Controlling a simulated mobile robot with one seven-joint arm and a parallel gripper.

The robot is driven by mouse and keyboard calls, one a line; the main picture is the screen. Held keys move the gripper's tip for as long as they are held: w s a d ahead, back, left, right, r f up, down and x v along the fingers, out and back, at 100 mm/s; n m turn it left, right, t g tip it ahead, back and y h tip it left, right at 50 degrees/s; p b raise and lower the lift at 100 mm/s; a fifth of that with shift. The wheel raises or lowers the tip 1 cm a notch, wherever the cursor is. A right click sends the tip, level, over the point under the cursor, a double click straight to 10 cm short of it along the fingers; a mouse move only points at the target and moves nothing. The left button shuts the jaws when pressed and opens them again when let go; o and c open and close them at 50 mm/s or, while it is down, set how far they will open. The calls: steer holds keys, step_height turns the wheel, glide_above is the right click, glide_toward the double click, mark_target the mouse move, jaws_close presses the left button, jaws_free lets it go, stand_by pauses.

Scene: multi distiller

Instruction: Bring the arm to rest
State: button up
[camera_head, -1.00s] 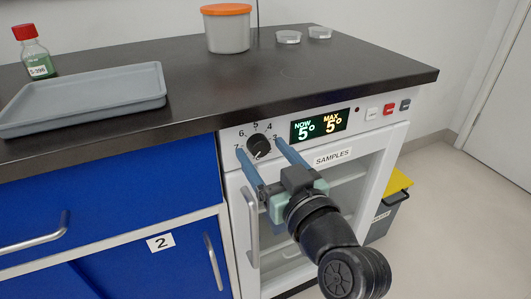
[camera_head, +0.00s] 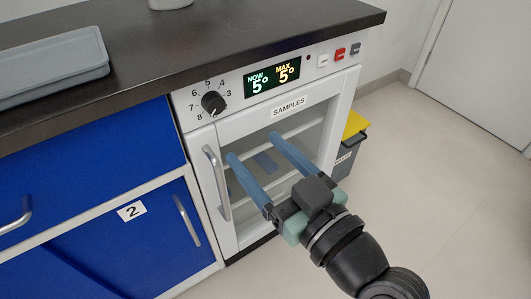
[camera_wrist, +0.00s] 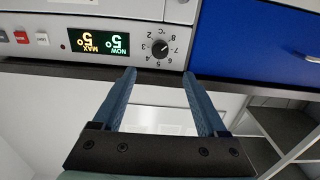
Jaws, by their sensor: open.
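My gripper (camera_head: 251,145) is open, with its two blue fingers apart and nothing between them. In the head view it is in front of the glass door of the white samples cabinet (camera_head: 228,129), below and right of the black dial (camera_head: 213,103). The fingers appear clear of the dial and the door handle. In the wrist view, which is upside down, my gripper (camera_wrist: 158,72) also shows open, and the dial (camera_wrist: 160,48) lies beyond the fingertips. The cabinet display (camera_head: 272,82) reads NOW 5° and MAX 5°.
The door handle (camera_head: 217,182) runs down the cabinet's left side. A dark counter (camera_head: 180,50) with a grey tray (camera_head: 50,62) is above. Blue cupboards (camera_head: 80,155) stand left. A yellow-lidded bin (camera_head: 355,125) stands right of the cabinet. The floor at right (camera_head: 450,190) is clear.

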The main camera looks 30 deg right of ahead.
steer(key=shift+s, duration=0.45)
